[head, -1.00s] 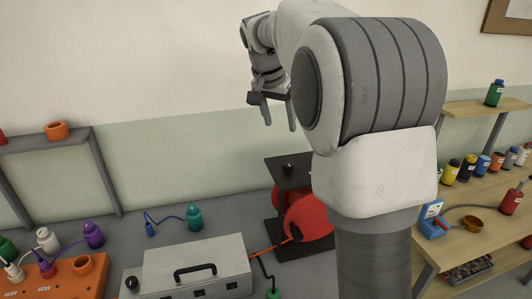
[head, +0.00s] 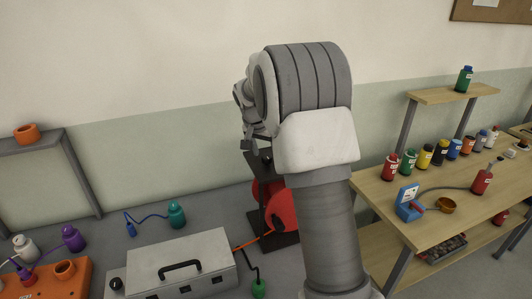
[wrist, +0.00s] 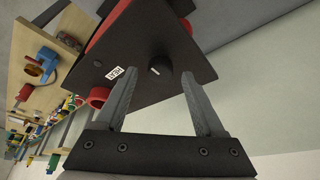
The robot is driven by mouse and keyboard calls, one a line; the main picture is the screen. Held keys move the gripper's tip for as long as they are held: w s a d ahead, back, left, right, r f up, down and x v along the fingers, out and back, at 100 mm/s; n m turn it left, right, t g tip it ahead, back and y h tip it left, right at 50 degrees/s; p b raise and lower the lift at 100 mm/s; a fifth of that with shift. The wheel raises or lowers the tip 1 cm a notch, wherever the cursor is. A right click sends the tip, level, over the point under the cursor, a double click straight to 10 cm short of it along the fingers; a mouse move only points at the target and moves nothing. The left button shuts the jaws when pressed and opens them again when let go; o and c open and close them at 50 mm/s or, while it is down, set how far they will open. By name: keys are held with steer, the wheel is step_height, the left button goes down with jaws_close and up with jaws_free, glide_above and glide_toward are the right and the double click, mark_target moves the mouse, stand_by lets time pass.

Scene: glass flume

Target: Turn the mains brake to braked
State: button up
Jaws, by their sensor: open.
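A black knob with a pale mark (wrist: 160,66), which looks like the mains brake, sits on the dark top plate (wrist: 140,40) of a stand. A small white label (wrist: 114,73) is on the plate beside it; I cannot read it surely. My gripper (wrist: 159,80) is open and empty, its fingers pointing at the plate with the knob between their tips in the picture. I cannot tell the gap to the knob. In the head view the stand holds a red reel (head: 282,210), and my arm hides part of it. My gripper is just above the stand there.
A grey case with a handle (head: 180,265) stands left of the reel, with an orange cable (head: 247,243) between them. A teal bottle (head: 177,215) is behind the case. A wooden bench (head: 375,205) with several bottles is at the right. An orange block (head: 65,285) is at the left.

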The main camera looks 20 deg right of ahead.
steer(key=shift+w+d+f, duration=0.15)
steer(key=shift+f, duration=0.4)
jaws_close()
